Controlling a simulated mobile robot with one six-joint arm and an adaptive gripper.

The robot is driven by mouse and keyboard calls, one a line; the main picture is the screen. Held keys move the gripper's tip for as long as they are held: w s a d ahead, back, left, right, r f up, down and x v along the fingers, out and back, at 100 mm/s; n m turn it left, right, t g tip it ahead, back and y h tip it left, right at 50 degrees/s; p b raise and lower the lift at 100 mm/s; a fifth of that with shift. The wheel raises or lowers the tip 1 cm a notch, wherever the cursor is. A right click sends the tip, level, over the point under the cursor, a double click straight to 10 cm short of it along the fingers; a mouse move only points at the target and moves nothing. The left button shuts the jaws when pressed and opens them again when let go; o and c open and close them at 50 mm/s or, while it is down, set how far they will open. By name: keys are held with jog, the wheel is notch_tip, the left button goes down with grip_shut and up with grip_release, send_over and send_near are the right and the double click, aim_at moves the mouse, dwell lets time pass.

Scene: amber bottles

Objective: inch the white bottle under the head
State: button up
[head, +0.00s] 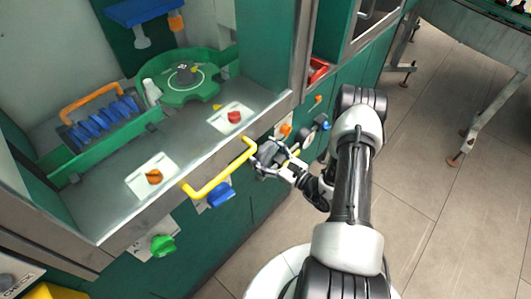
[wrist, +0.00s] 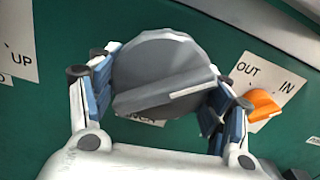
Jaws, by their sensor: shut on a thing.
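The white bottle (head: 151,92) stands at the left edge of the round green table (head: 190,97) inside the machine. A blue head (head: 138,13) with a pale blue lower part hangs above and left of the bottle, at the back. My gripper (head: 268,158) is outside the machine, at the green front panel beside the yellow handle. In the wrist view my gripper (wrist: 158,95) is shut on a round grey knob (wrist: 160,60), one blue-padded finger on each side. The knob partly hides a label under it. The bottle is not in the wrist view.
A yellow handle (head: 222,172) sticks out along the front edge, close to my gripper. An orange switch (wrist: 263,104) marked OUT and IN sits right of the knob. Red (head: 234,117) and orange (head: 154,177) knobs sit on the ledge.

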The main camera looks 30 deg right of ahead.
jog(key=m, duration=0.3)
jog(key=shift+a+m, duration=0.1)
jog(key=shift+m, duration=0.3)
jog(key=m, duration=0.3)
jog(key=shift+s+a+m, duration=0.1)
jog(key=shift+a+m, duration=0.05)
jog(key=shift+m, duration=0.15)
jog(key=m, duration=0.6)
jog(key=shift+a+r+p, duration=0.1)
jog(key=shift+r+p, duration=0.1)
jog(key=shift+p, duration=0.2)
jog(key=shift+m, duration=0.3)
jog(key=o, duration=1.1)
